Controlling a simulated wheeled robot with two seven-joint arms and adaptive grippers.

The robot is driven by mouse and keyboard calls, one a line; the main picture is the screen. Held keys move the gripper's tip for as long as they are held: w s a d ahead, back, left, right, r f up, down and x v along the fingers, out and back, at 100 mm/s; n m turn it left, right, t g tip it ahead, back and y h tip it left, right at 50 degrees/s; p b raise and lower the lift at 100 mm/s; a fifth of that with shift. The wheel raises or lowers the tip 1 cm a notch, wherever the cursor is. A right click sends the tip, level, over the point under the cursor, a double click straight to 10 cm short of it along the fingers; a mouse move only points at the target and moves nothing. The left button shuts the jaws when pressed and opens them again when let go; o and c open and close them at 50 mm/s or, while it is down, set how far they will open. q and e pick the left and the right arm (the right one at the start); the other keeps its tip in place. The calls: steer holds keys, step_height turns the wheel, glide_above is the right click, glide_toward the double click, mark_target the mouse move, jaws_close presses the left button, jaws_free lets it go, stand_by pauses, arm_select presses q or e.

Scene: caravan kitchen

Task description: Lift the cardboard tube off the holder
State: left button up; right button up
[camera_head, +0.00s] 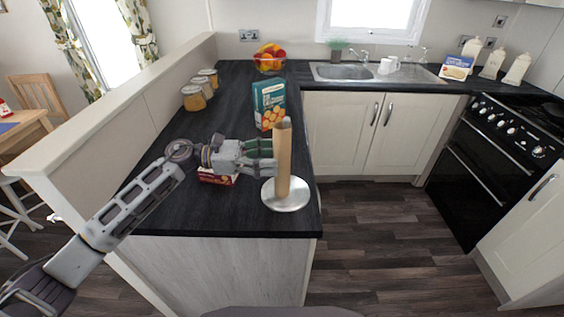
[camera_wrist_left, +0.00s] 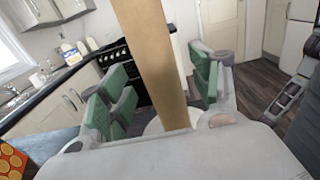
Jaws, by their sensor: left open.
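The cardboard tube (camera_head: 283,160) stands upright on a holder with a round pale base (camera_head: 287,203) near the front right corner of the dark counter. My left gripper (camera_head: 268,156) reaches in from the left at about mid-height of the tube. In the left wrist view the tube (camera_wrist_left: 152,60) rises between the green-padded fingers of my left gripper (camera_wrist_left: 160,92). The fingers are open, with visible gaps on both sides of the tube. My right gripper is in neither view.
A blue-green box (camera_head: 268,103) stands behind the tube. A small red box (camera_head: 217,177) lies beneath my left gripper. Several jars (camera_head: 194,97) line the low wall at left, and a fruit bowl (camera_head: 269,62) sits farther back. Floor is clear right of the counter.

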mark_target(282, 157)
arm_select(q)
steer(key=d, duration=0.3)
steer(key=shift+r, duration=0.1)
steer(key=shift+d+p, duration=0.25)
steer(key=shift+p, duration=0.05)
steer(key=c, duration=0.8)
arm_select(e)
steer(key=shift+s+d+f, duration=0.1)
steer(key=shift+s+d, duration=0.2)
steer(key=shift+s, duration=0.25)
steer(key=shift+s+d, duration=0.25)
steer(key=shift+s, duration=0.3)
